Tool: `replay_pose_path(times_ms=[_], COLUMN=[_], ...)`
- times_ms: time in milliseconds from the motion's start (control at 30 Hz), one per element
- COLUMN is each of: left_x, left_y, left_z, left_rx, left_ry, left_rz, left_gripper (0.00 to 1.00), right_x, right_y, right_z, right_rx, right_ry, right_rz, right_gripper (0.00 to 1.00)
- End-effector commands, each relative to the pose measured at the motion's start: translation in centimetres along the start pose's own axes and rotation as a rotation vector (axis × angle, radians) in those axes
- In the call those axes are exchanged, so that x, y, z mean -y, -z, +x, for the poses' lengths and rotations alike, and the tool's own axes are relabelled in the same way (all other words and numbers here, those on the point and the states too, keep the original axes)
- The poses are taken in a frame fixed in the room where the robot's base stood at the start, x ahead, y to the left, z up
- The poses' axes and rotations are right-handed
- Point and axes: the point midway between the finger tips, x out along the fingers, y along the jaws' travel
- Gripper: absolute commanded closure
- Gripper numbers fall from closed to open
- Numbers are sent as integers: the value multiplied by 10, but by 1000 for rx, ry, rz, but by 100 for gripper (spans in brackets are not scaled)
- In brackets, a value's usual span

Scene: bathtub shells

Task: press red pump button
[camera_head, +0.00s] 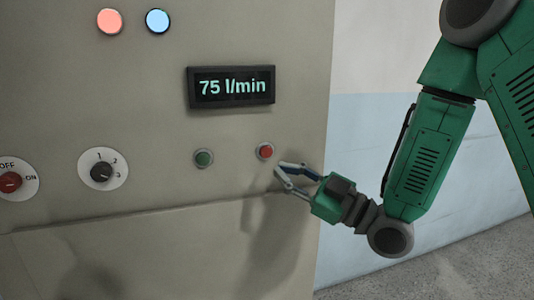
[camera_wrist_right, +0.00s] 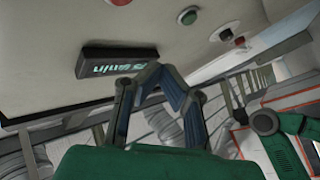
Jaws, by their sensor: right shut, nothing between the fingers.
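The red pump button (camera_head: 265,151) is a small round button in a grey ring on the beige panel, below the display and right of a green button (camera_head: 203,158). The fingertips (camera_wrist_right: 156,71) look apart from the button in the wrist view. The exact gap to the panel is hard to tell.
The display (camera_head: 231,87) reads 75 l/min. A red lamp (camera_head: 110,21) and a blue lamp (camera_head: 157,21) glow at the top. A numbered dial (camera_head: 102,170) and a red OFF/ON knob (camera_head: 11,181) sit left. A horizontal ledge (camera_head: 130,217) runs below the buttons.

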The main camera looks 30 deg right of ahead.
Motion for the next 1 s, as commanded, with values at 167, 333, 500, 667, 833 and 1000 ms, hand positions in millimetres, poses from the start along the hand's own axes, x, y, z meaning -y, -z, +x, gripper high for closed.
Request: replay_pose_path(times_ms=[167,333,500,667,833,1000], left_x=[0,0,0,0,0,0], left_y=[0,0,0,0,0,0], left_z=[-4,-4,-2,-2,-2,-2], left_rx=[0,0,0,0,0,0], left_ry=[0,0,0,0,0,0], left_rz=[0,0,0,0,0,0], left_gripper=[49,49,49,49,49,49], right_x=[-15,-27,-34,-37,-36,-37], right_y=[-14,-27,-34,-37,-36,-37], right_z=[18,32,43,47,48,48], right_rx=[0,0,0,1,2,1], right_ry=[-2,-2,-2,-2,-1,-1], right_rz=[-1,1,2,2,1,2], right_gripper=[100,100,100,100,100,100])
